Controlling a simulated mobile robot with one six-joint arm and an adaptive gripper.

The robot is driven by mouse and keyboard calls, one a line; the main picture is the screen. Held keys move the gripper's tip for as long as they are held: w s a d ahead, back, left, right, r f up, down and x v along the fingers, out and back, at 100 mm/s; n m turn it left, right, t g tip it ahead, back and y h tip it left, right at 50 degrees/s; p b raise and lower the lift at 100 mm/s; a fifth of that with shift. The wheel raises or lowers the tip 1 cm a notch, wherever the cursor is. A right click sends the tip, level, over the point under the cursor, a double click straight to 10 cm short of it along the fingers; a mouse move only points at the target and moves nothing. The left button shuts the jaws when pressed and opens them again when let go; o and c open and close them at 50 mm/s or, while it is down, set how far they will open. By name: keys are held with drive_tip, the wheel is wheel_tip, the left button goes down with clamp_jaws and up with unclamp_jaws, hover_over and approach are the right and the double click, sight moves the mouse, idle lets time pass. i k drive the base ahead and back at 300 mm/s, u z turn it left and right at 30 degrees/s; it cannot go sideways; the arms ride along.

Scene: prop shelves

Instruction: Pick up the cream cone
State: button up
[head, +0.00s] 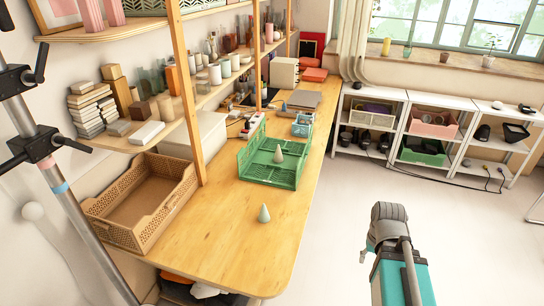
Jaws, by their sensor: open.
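A small pale cone (264,213) stands upright on the wooden table, in front of the green crate. A second pale cone (279,154) stands at the green crate (258,180); its base is partly hidden, and it looks to be inside. Both look pale grey-green to cream in this light, so I cannot tell for sure which is the cream one. My teal and grey arm shows at the lower right, over the floor and apart from the table. My gripper's fingers do not show.
A woven tan basket (130,240) stands at the table's left edge. A blue cone (284,107) and a small light-blue basket (302,125) stand behind the crate. Wooden shelf posts (186,95) rise along the left. The table's front (245,260) is clear.

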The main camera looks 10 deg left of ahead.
sight(278, 158)
drive_tip(key=z, duration=0.1)
drive_tip(key=i, duration=1)
drive_tip(key=u, duration=0.1)
